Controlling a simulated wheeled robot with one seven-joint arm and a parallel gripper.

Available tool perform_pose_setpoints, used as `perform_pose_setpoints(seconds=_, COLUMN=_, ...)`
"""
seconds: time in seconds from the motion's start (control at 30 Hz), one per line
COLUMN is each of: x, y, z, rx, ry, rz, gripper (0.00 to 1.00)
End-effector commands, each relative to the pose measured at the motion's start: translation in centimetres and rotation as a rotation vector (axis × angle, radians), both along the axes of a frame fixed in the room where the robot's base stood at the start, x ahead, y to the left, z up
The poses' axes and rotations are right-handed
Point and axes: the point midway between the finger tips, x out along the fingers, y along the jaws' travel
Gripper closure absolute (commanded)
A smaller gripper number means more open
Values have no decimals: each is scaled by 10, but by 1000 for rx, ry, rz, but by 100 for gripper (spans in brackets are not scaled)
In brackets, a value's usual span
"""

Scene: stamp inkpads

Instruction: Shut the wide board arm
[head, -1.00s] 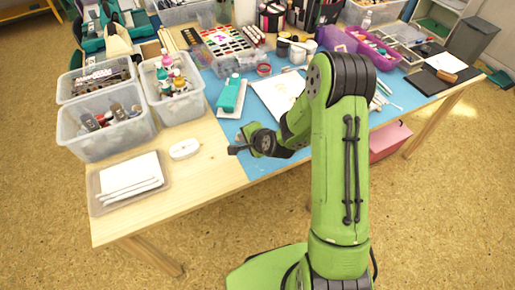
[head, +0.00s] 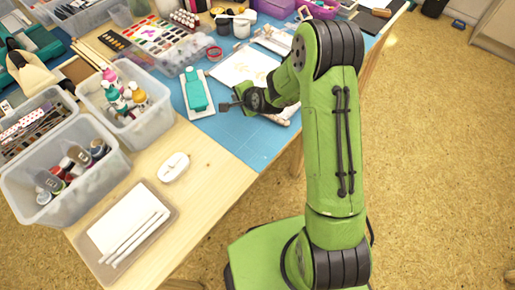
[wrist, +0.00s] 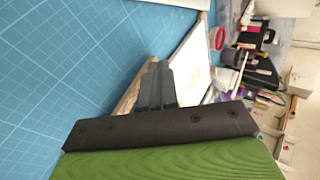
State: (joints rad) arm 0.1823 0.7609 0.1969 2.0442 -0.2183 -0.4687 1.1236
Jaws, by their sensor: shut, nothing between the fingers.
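The pale wide board (head: 243,66) lies on the blue mat behind my gripper in the head view, with light brown marks on its face. My wrist and forearm hide its near right part. My gripper (head: 230,105) is shut and empty, low over the mat near the board's front left; the fingers also show in the wrist view (wrist: 154,88). Contact cannot be told.
A teal device on a white base (head: 196,92) lies left of my gripper. Clear bins (head: 75,190) with bottles and a tray (head: 100,258) fill the table's left. A paint set (head: 160,40) stands behind. The blue mat (head: 235,140) is bare in front.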

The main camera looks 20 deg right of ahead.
Motion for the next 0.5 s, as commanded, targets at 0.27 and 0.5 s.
perform_pose_setpoints(seconds=0.27, x=11, y=-8, z=0, rx=2, ry=1, rz=5, gripper=100)
perform_pose_setpoints(seconds=0.5, x=13, y=-12, z=0, rx=0, ry=-2, rz=2, gripper=100)
